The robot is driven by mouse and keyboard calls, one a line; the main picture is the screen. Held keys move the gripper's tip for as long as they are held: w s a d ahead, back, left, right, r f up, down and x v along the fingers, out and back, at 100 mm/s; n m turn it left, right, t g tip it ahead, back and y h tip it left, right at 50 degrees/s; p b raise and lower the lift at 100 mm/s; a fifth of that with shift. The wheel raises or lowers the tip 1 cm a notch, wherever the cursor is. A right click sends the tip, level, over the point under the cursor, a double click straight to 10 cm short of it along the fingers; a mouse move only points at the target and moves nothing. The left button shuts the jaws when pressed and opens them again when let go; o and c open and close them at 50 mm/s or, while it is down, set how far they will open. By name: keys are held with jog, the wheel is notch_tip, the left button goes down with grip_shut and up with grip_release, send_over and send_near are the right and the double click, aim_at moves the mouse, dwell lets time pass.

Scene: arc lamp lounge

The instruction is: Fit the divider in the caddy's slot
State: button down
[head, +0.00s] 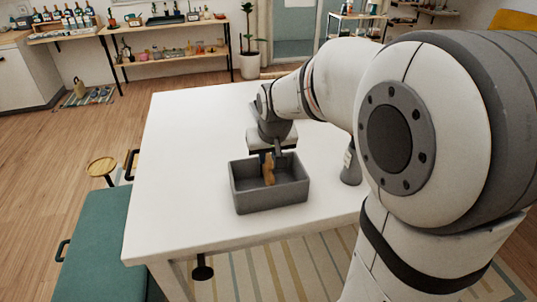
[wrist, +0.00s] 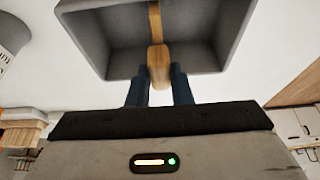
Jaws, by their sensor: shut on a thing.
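The caddy (head: 272,199) is a grey open box standing on the white table. It also shows in the wrist view (wrist: 93,47). The divider (head: 268,170) is a wooden piece standing upright at the middle of the caddy. In the wrist view the divider (wrist: 157,62) runs from between my fingers into the caddy. My gripper (wrist: 159,80) is shut on the divider's near end. In the head view my gripper (head: 268,155) is over the caddy's far side. The slot and the divider's lower edge are hidden, so I cannot tell how it is seated.
The white table (head: 190,185) has free room left of and in front of the caddy. A grey object (head: 350,172) with a pale label stands right of the caddy, partly behind my arm. A green bench (head: 95,240) is beside the table's left edge.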

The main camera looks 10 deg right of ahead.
jog(key=shift+f+b, duration=0.75)
jog(key=shift+f, duration=0.25)
jog(key=c, duration=1.2)
grip_release()
jog(key=shift+r, duration=0.1)
jog(key=shift+c, duration=0.2)
jog(key=v, duration=0.7)
jog(key=shift+s+r, duration=0.25)
jog(key=shift+r, duration=0.1)
